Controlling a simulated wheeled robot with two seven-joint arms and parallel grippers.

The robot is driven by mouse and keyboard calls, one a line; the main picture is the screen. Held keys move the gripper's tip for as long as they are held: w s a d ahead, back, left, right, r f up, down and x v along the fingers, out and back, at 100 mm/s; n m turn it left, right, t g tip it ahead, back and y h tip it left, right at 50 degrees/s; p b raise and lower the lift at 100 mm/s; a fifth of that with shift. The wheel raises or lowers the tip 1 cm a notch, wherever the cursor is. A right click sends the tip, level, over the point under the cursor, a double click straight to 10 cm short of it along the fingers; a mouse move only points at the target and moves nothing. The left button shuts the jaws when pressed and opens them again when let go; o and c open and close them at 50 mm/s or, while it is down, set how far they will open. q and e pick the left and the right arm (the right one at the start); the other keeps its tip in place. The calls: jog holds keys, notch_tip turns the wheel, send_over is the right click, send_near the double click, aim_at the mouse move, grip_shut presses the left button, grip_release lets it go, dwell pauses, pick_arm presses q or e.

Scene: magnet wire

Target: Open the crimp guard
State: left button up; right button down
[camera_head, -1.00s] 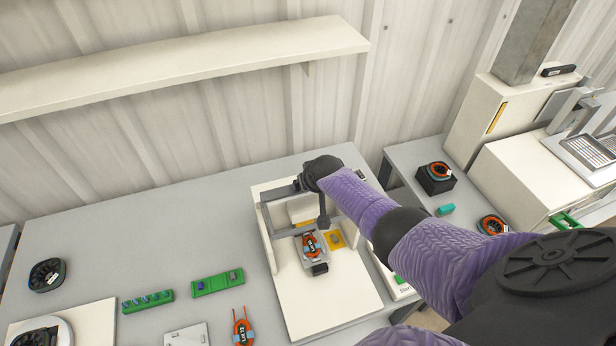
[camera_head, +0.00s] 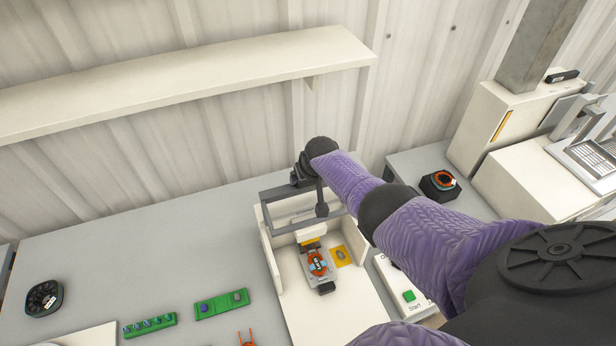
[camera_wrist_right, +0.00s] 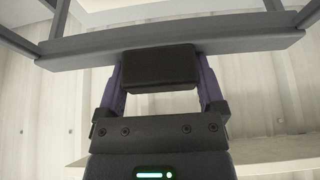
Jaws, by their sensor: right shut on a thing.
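The crimp guard (camera_head: 276,193) is a grey frame, tilted up above the white crimp station on the bench. Its front bar (camera_wrist_right: 225,42) crosses the top of the right wrist view, with a dark handle block (camera_wrist_right: 158,68) on it. My right gripper (camera_wrist_right: 160,75) has its purple fingers on both sides of this handle and is shut on it. In the head view my right gripper (camera_head: 299,176) is at the guard's raised edge, largely hidden by its own wrist. Below, an orange coil (camera_head: 317,264) sits on the station's grey fixture. My left gripper is not in view.
A Start box with a green button (camera_head: 409,296) stands right of the station. Green holders (camera_head: 221,304) lie to its left. A long shelf (camera_head: 190,85) runs along the wall above. The bench left of the station has free room.

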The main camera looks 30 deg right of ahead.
jog(key=shift+f, duration=0.1)
jog(key=shift+c, duration=0.7)
grip_release()
jog(key=shift+o, duration=0.7)
jog(key=shift+f, duration=0.1)
jog(key=shift+w, duration=0.2)
jog(key=p+v, duration=0.7)
jog(key=v, duration=0.3)
jog(key=shift+f, duration=0.1)
